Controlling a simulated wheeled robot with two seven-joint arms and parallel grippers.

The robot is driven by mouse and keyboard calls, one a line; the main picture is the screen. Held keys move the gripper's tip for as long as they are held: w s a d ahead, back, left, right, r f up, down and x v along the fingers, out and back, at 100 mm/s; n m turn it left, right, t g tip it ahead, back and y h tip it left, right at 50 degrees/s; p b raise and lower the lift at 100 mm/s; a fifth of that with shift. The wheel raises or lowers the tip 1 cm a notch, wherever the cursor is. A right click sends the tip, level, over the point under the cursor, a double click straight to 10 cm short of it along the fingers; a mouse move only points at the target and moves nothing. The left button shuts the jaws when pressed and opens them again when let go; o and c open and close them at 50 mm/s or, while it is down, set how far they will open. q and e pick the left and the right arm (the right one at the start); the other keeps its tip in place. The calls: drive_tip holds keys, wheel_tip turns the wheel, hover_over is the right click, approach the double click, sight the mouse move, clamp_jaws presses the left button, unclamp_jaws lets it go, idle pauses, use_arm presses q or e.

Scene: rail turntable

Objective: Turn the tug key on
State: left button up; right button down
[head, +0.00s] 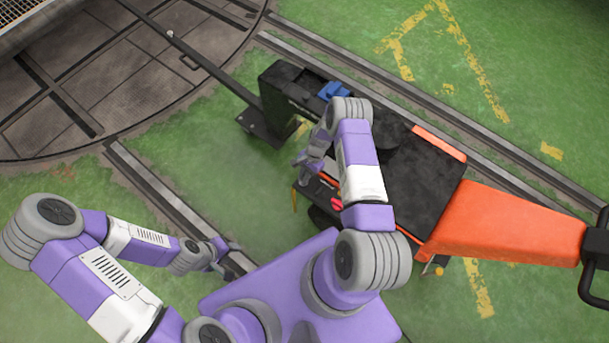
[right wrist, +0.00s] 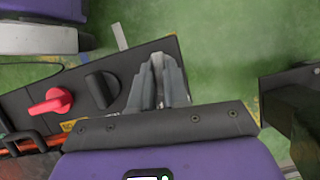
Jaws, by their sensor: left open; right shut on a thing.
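The tug (head: 420,185) is a black and orange vehicle at the right of the head view. Its dark control panel (right wrist: 77,82) carries a red knob (right wrist: 50,102) and a black knob (right wrist: 103,88). My right gripper (right wrist: 159,62) is at the panel's right end, beside the black knob. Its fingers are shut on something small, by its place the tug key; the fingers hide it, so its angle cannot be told. The right gripper (head: 307,160) also shows in the head view, at the tug's near side. My left gripper (head: 230,256) is open and empty, low over the floor.
An orange drawbar (head: 510,222) runs right from the tug to a black handle. Rails (head: 165,197) cross the green floor (head: 215,125) on both sides of the tug. The round turntable (head: 90,65) is at upper left, with a dark bar (head: 215,70) reaching towards the tug.

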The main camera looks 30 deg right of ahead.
drive_tip(key=m, duration=0.2)
drive_tip(key=m+t, duration=0.1)
drive_tip(key=m, duration=0.1)
drive_tip(key=shift+s+t, duration=0.2)
drive_tip(key=shift+t, duration=0.1)
drive_tip(key=m+t, duration=0.1)
drive_tip(key=m, duration=0.4)
drive_tip(key=shift+s+t+p, duration=0.1)
drive_tip(key=shift+t+p, duration=0.3)
drive_tip(key=m+t+h, duration=0.1)
drive_tip(key=m, duration=0.2)
drive_tip(key=shift+s+a+m+p, duration=0.1)
drive_tip(key=shift+m+p, duration=0.2)
drive_tip(key=shift+p, duration=0.1)
drive_tip(key=shift+m+t+h+p, duration=0.5)
drive_tip(key=shift+m+h+p, duration=0.25)
drive_tip(key=shift+m, duration=1.25)
drive_tip(key=shift+a, duration=0.1)
drive_tip(key=c, duration=1.1)
unclamp_jaws()
drive_tip(key=shift+r, duration=0.1)
